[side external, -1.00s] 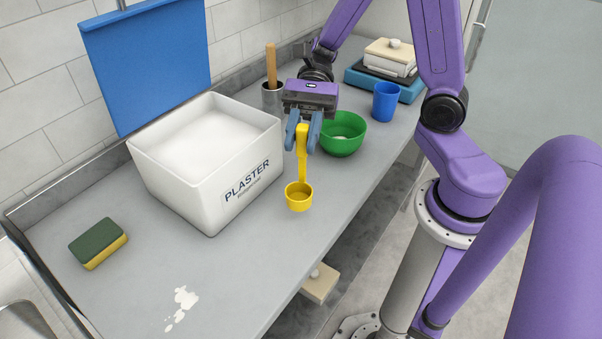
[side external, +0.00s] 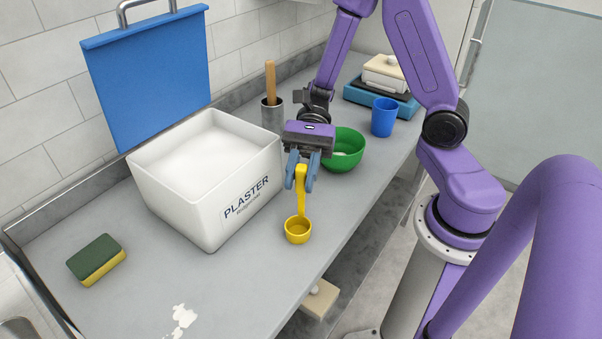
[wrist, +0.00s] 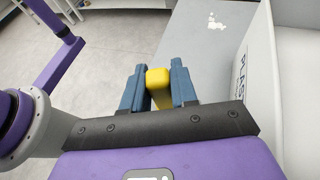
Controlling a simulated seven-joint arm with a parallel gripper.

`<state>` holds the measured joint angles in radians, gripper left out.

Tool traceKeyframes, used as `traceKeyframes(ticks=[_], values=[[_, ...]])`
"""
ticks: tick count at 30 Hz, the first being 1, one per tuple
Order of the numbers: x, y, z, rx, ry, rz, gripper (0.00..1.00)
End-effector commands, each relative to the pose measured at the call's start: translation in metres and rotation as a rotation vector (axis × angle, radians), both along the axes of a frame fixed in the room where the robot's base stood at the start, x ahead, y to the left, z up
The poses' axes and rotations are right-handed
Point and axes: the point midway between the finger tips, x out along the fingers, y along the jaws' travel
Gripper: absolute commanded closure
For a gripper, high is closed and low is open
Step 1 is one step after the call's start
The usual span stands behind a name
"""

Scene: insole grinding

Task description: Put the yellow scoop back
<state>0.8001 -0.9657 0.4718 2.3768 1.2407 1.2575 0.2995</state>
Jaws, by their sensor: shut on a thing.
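My gripper (side external: 302,182) is shut on the handle of the yellow scoop (side external: 298,229). The scoop hangs upright with its cup down, at or just above the grey counter; I cannot tell whether it touches. The cup looks empty. It is in front of and to the right of the white plaster box (side external: 180,205), outside it. In the wrist view, the yellow handle end (wrist: 158,78) shows between my two blue fingers; the cup is hidden there. The box is open and full of white powder, with a blue lid (side external: 150,75) raised behind it.
A green bowl (side external: 345,160) stands close behind my gripper. Farther back are a blue cup (side external: 384,118), a scale (side external: 375,95) and a metal holder (side external: 271,115) with a wooden handle. A sponge (side external: 97,260) and white spill (side external: 181,318) lie in front. The counter edge is near the scoop's right.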

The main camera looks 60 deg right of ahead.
Motion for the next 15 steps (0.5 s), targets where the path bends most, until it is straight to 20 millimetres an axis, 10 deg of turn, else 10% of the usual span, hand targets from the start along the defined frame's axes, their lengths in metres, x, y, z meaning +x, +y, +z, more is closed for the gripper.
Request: traceKeyframes(ticks=[1, 2, 4, 15], values=[[0.0000, 0.0001, -0.0016, -0.001, 0.002, -0.001, 0.99], [0.0000, 0.0000, -0.0020, -0.001, 0.002, -0.001, 0.69], [0.0000, 0.0000, -0.0016, 0.000, 0.001, 0.000, 0.47], [0.0000, 0.0000, 0.0010, 0.000, -0.001, 0.000, 0.47]])
